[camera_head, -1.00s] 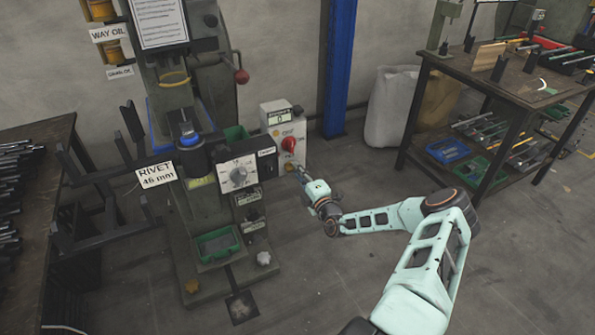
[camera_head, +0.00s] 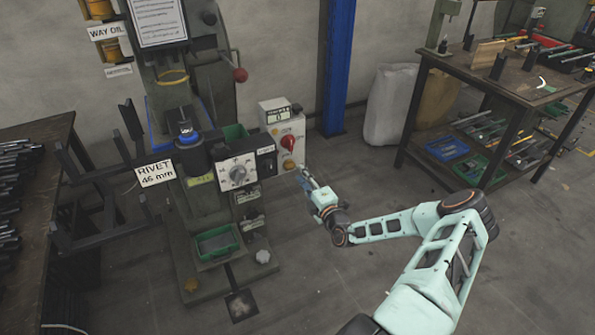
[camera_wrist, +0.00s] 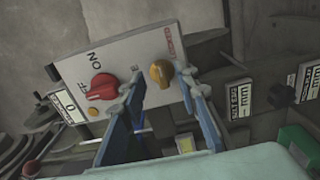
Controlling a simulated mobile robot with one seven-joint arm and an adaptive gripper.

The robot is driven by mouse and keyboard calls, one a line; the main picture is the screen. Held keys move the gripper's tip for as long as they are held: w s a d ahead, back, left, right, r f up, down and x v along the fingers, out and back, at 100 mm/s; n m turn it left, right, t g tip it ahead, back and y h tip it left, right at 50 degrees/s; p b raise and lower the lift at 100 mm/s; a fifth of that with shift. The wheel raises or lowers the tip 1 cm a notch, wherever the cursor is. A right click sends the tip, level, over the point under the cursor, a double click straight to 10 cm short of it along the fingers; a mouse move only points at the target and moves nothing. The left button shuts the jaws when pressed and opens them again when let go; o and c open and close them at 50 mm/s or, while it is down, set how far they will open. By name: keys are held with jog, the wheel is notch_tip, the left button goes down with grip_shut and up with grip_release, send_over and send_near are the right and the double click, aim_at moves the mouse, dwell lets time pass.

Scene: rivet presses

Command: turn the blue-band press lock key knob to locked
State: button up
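The press with the blue band (camera_head: 187,137) stands left of centre in the head view, and a grey-white control box (camera_head: 284,125) is beside it. The box's face fills the middle of the wrist view. The yellow knob also shows low on the box in the head view (camera_head: 289,165). My gripper (camera_wrist: 160,82) is open and empty. Its two blue-grey fingertips are apart, on either side of the yellow knob in the picture; contact is not clear.
A grey dial panel (camera_head: 237,173) and a "RIVET 46 mm" sign (camera_head: 156,174) are on the press front. A green tray (camera_head: 217,242) sits below. A blue post (camera_head: 338,70) and a workbench (camera_head: 490,75) stand to the right. The floor around my arm is clear.

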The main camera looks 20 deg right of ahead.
jog(key=s, duration=0.7)
jog(key=shift+s, duration=0.3)
